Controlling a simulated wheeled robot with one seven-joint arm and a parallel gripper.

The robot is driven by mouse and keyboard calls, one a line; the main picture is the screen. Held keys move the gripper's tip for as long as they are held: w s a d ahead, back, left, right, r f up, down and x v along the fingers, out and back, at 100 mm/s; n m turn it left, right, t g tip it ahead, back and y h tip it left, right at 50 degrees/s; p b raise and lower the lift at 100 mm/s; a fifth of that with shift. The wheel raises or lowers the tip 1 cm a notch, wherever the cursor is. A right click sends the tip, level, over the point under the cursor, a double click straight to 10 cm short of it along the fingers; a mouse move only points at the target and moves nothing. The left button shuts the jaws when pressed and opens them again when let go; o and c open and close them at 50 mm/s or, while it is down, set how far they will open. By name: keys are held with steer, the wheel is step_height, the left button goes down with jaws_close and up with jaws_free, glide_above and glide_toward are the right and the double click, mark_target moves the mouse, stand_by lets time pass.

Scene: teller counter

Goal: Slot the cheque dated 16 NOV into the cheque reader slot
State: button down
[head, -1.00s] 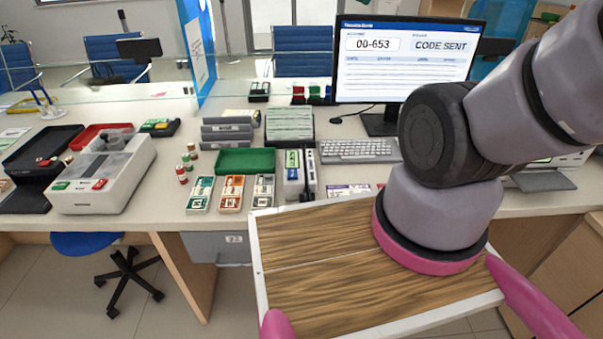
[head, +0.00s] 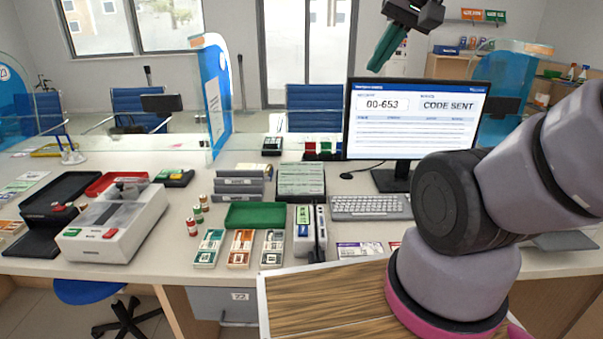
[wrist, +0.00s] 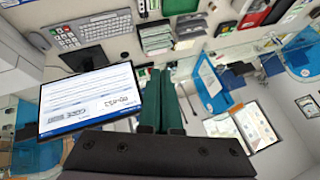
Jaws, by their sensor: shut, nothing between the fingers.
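My gripper (head: 376,66) is raised in the air above the monitor's top edge in the head view, its green fingers shut with nothing between them. The fingers also show in the wrist view (wrist: 164,78), pointing over the counter. A small upright grey-white device (head: 303,236) with a dark narrow gap stands at the counter's front middle; it may be the cheque reader. A printed slip with a purple band (head: 360,249) lies right of it, with a red-edged slip partly hidden beside it. No 16 NOV date is readable on any paper.
A monitor (head: 418,122) reads "00-653" and "CODE SENT", with a keyboard (head: 371,207) before it. A green tray (head: 254,215), banknote bundles (head: 240,249) and a larger white machine (head: 114,221) stand to the left. Clear dividers (head: 214,95) rise behind the counter.

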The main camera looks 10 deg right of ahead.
steer(key=c, duration=1)
jaws_free()
steer(key=shift+w, duration=0.2)
steer(key=n+g+y, duration=0.2)
steer(key=n+g, duration=0.4)
steer(key=n, duration=1.4)
glide_above(301, 164)
steer(key=d, duration=0.3)
steer(key=f, duration=3.5)
steer(key=shift+s+a+f, duration=0.15)
steer(key=shift+s+f, duration=0.1)
steer(key=shift+f, duration=0.05)
steer(key=shift+y, duration=0.3)
steer(key=shift+x, duration=3.9)
steer(key=shift+s+f, duration=0.1)
